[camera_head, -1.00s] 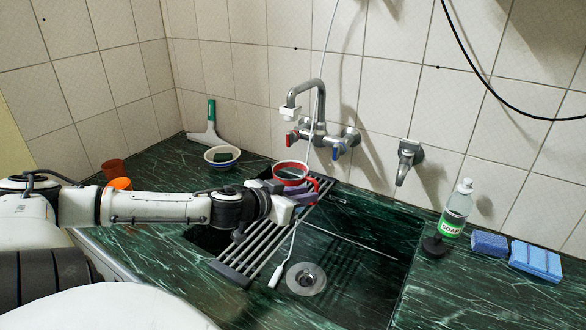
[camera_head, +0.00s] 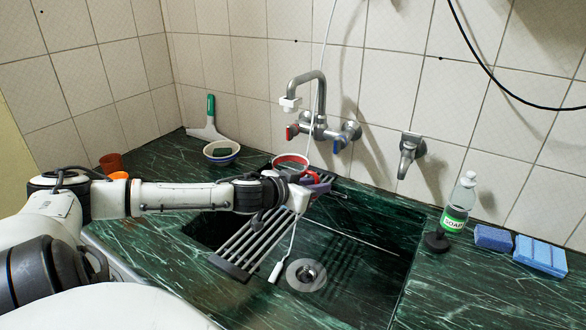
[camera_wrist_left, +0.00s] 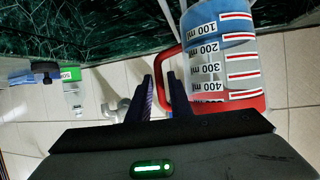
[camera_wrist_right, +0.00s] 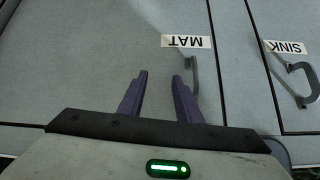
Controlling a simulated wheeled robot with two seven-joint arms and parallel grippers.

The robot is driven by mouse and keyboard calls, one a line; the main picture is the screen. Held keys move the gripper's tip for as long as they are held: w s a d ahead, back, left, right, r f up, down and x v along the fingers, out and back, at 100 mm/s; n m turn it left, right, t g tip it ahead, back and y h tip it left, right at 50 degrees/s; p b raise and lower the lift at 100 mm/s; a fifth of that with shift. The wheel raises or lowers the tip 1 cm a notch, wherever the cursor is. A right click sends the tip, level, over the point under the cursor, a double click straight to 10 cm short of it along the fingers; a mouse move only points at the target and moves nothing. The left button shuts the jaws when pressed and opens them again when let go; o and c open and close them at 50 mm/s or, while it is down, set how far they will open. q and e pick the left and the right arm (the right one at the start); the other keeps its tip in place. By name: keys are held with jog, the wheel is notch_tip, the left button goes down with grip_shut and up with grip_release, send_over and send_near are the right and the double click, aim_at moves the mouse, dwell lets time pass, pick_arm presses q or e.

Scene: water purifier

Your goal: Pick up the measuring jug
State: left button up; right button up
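The measuring jug (camera_head: 291,161) has a red rim and stands by the far end of the sink rack, partly hidden behind my left gripper (camera_head: 316,184) in the head view. In the left wrist view, the jug (camera_wrist_left: 222,60) shows a blue and red body, a millilitre scale and a red handle (camera_wrist_left: 166,58). My left gripper (camera_wrist_left: 159,80) is open, its fingers apart, with part of the handle appearing between them; I cannot tell whether they touch it. My right gripper (camera_wrist_right: 160,78) is open and empty, facing grey cabinet doors.
The metal rack (camera_head: 252,243) spans the sink (camera_head: 345,285) under the tap (camera_head: 309,100). A white cord (camera_head: 290,245) hangs near my left gripper. A bowl (camera_head: 221,152) stands left of the jug. A soap bottle (camera_head: 459,203) and blue sponges (camera_head: 540,254) are at right.

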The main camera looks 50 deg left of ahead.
pick_arm(q)
grip_shut()
jog(key=shift+r, duration=0.2)
